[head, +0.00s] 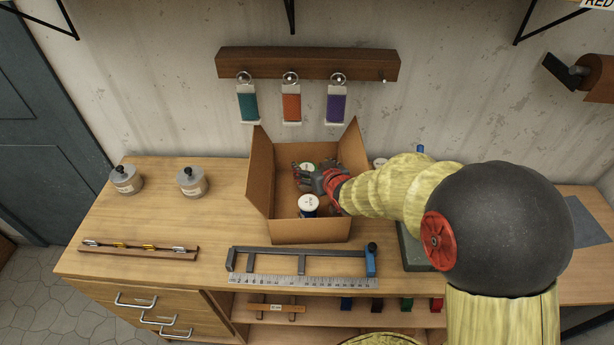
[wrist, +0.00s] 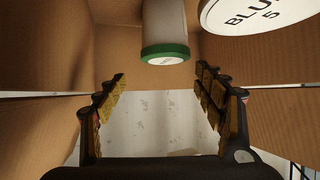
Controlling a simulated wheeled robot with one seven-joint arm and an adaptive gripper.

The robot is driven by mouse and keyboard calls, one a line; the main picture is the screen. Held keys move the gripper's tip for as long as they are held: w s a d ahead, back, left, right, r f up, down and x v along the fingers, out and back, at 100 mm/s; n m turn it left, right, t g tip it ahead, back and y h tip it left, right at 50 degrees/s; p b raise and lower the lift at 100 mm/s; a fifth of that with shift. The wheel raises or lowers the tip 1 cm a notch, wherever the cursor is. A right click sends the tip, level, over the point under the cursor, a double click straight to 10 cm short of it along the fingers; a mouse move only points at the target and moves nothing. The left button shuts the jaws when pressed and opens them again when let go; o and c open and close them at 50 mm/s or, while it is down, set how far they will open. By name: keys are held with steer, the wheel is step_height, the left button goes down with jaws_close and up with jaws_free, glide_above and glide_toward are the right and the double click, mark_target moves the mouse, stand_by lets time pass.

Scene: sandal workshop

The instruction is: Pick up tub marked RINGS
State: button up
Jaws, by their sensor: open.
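No readable RINGS marking shows in either view. Inside an open cardboard box (head: 312,230) stand two tubs. A pale tub with a green rim (head: 307,166) is at the back; it shows at the top centre of the wrist view (wrist: 165,35), its marking not legible. My gripper (head: 303,178) is inside the box beside the tubs. In the wrist view its fingers (wrist: 160,92) are apart with nothing between them.
The box's raised flaps and walls surround my gripper. Two lidded jars (head: 125,180) (head: 191,181) stand at the left, labels unreadable. A clamp-like bar (head: 300,262) and ruler (head: 300,281) lie in front. Coloured tags (head: 291,106) hang above. The bench's left middle is clear.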

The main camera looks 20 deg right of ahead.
mark_target(303, 167)
steer(key=shift+a+f, duration=0.1)
steer(key=shift+f, duration=0.35)
steer(key=shift+w+f+b, duration=0.1)
steer(key=shift+f+b, duration=0.5)
steer(key=shift+b, duration=0.15)
steer(key=shift+f+b, duration=0.5)
steer(key=shift+f, duration=0.05)
steer(key=shift+b+x, duration=0.5)
steer(key=shift+x, duration=1.05)
steer(key=x, duration=0.1)
steer(key=b+x, duration=0.1)
steer(key=x, duration=0.1)
steer(key=shift+w+a+f, duration=0.15)
steer(key=shift+a+f, duration=0.05)
steer(key=shift+a, duration=0.25)
steer(key=shift+w+f+b, duration=0.2)
steer(key=shift+w+b, duration=0.15)
steer(key=shift+w, duration=0.2)
steer(key=shift+r, duration=0.1)
steer(key=shift+c, duration=1.4)
steer(key=c, duration=1.3)
